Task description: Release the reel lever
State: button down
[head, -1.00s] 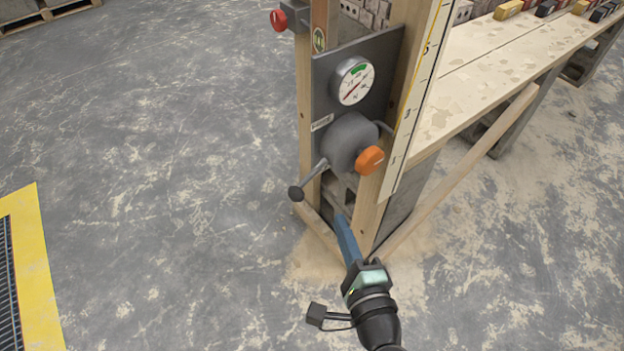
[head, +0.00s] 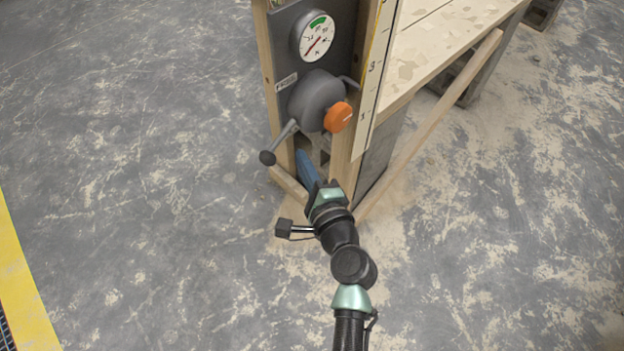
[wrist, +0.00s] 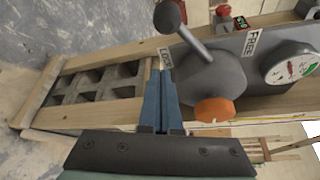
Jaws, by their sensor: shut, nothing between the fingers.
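The reel lever (head: 282,140) is a grey rod with a dark ball end, sticking out down-left from the round grey reel hub (head: 318,98) on the dark panel. In the wrist view the lever (wrist: 193,38) rises up-left from the hub, its ball near the top edge. It points between a LOCK label (wrist: 165,56) and a FREE label (wrist: 251,42). My gripper (head: 302,154) has blue fingers, shut and empty, below the hub and right of the lever's ball in the head view. In the wrist view its fingertips (wrist: 166,76) are close to the LOCK label; whether they touch anything I cannot tell.
An orange knob (head: 338,117) sits on the hub's right. A dial gauge (head: 317,37) is above, with its needle outside the green band. Floor at left is clear.

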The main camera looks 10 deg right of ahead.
aim_at(280, 141)
jog(key=shift+s+a+r+p, duration=0.1)
jog(key=shift+a+r+p, duration=0.15)
jog(key=shift+a, duration=0.35)
jog(key=shift+s+a+r+p, duration=0.15)
jog(key=shift+a+p, duration=0.1)
jog(key=shift+a, duration=0.35)
jog(key=shift+a+r+p, duration=0.2)
jog(key=shift+a+p, duration=0.05)
jog(key=shift+a, duration=0.35)
jog(key=shift+r, duration=0.1)
jog(key=shift+s+a+r+p, duration=0.1)
jog(key=shift+r+p, duration=0.05)
jog(key=shift+p, duration=0.7)
